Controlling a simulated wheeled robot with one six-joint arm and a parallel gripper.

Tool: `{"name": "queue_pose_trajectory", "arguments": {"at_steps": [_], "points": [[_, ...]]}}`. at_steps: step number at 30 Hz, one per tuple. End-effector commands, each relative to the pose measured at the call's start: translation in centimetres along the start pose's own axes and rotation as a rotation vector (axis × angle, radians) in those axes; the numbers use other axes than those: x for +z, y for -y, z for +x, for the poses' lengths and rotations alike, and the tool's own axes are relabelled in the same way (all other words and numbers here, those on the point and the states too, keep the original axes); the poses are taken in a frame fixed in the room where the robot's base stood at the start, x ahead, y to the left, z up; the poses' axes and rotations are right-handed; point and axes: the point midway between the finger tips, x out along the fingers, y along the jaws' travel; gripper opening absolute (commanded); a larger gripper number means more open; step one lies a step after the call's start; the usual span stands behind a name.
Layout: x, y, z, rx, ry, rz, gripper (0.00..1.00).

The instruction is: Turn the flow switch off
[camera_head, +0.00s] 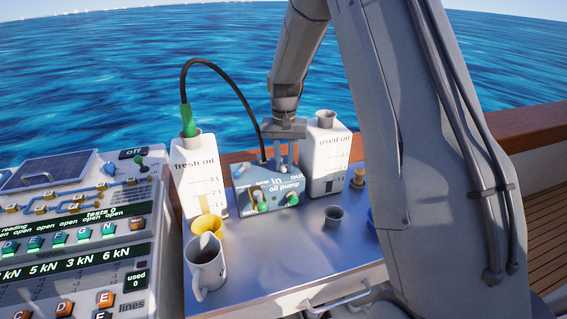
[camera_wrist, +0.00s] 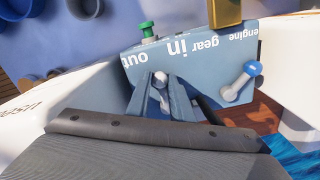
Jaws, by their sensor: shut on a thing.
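The blue-grey oil pump box (camera_head: 271,184) stands on the metal worktop between two white oil containers. Its top is marked "in" and "out". My gripper (camera_head: 283,163) reaches down from above to the pump's top. In the wrist view my gripper (camera_wrist: 162,100) is shut around a small lever with a pale round tip (camera_wrist: 160,79), next to the "in" and "out" lettering. A second lever with a blue tip (camera_wrist: 240,80) stands apart, near the words "engine" and "gear". No label reading "flow" is legible.
The fresh oil container (camera_head: 192,182) stands left of the pump, with a black hose (camera_head: 225,76) arching from it. The used oil container (camera_head: 325,160) stands close at the right. A control panel (camera_head: 70,240) is at left.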

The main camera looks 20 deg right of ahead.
Motion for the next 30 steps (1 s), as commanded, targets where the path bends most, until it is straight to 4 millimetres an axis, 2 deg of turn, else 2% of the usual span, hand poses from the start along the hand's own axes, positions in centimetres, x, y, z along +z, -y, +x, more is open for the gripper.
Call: {"name": "queue_pose_trajectory", "arguments": {"at_steps": [1,2,3,14,17,24,30], "points": [[-0.2,0.0,-0.2,-0.001,-0.005,0.0,0.0],[-0.2,0.0,-0.2,-0.001,-0.005,0.001,0.22],[-0.2,0.0,-0.2,-0.001,-0.005,0.001,0.28],[-0.1,0.1,-0.5,-0.001,-0.003,0.001,0.28],[-0.2,0.1,-1.6,-0.002,-0.006,0.001,0.28],[-0.2,0.1,-5.5,-0.002,-0.006,0.001,0.28],[-0.2,0.0,-7.6,-0.001,-0.005,0.001,0.28]]}}
